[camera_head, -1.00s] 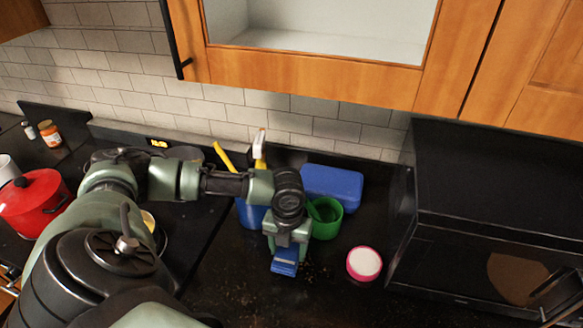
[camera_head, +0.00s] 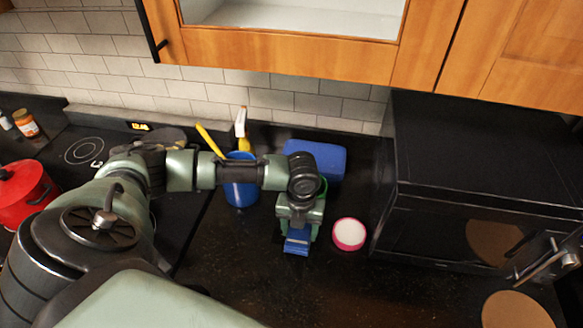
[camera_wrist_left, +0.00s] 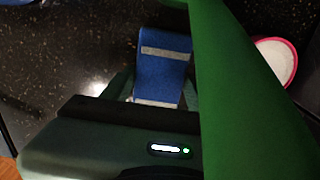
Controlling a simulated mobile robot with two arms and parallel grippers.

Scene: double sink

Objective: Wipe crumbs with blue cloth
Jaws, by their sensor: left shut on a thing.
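My left gripper (camera_head: 297,232) is shut on the blue cloth (camera_head: 297,243), which hangs below the fingers over the dark counter. In the left wrist view the cloth (camera_wrist_left: 163,62) is a blue strip with pale grey bands. I cannot tell whether it touches the counter. The counter (camera_head: 240,285) is black and finely speckled; I cannot clearly tell crumbs from its speckle. My right gripper is not in view.
A green cup (camera_wrist_left: 245,90) is close to the left wrist camera. A pink-rimmed bowl (camera_head: 349,234) stands right of the gripper. Behind are a blue utensil holder (camera_head: 240,190) and a blue box (camera_head: 318,158).

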